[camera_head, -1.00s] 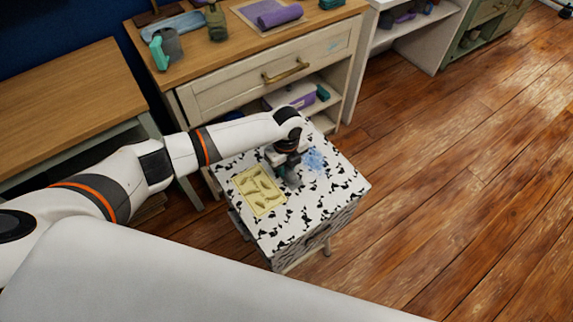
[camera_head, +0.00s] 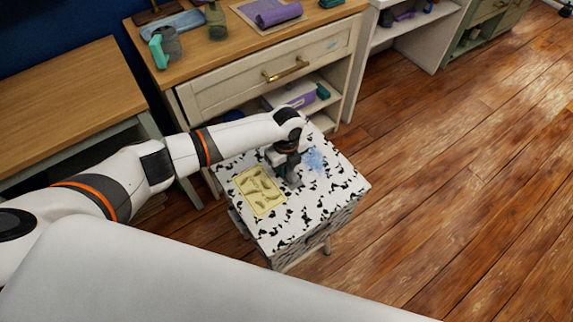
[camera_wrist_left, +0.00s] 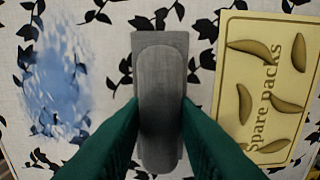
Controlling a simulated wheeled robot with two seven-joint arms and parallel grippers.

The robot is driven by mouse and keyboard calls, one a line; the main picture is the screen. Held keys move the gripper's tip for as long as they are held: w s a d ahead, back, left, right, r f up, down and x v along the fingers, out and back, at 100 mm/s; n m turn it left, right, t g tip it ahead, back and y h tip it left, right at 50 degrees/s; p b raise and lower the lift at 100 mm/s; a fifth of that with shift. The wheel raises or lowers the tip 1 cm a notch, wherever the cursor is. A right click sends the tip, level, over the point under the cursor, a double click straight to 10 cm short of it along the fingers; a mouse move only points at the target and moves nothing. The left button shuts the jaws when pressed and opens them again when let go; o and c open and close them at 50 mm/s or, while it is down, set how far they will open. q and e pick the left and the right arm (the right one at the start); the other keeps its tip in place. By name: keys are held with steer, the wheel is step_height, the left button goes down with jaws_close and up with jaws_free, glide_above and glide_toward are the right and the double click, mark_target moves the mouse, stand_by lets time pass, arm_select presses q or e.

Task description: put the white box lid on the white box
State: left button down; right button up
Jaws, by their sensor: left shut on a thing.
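The white box lid (camera_head: 300,217) is a white slab with a black leaf pattern, a cream "Spare packs" label (camera_head: 261,192) and a blue patch (camera_head: 315,159). It lies level at the top of the white box (camera_head: 335,226), whose patterned side shows below; I cannot tell whether a gap is between them. My left gripper (camera_head: 290,178) points down over the lid's middle. In the left wrist view its green fingers (camera_wrist_left: 160,108) are shut on the lid's grey handle (camera_wrist_left: 160,60), with the label to the right and the blue patch to the left. My right gripper is not in view.
The box stands on legs on the wooden floor (camera_head: 450,200). A cream drawer cabinet (camera_head: 230,87) with an open lower shelf stands close behind it. A wooden side table (camera_head: 60,95) is at left. The floor at right is clear.

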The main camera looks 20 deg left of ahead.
arm_select(q)
steer(key=shift+f+b, duration=0.55)
steer(key=shift+f, duration=0.35)
steer(key=c, duration=1.1)
jaws_free()
steer(key=shift+r, duration=0.1)
steer(key=shift+r+p, duration=3.85)
steer(key=shift+r, duration=0.1)
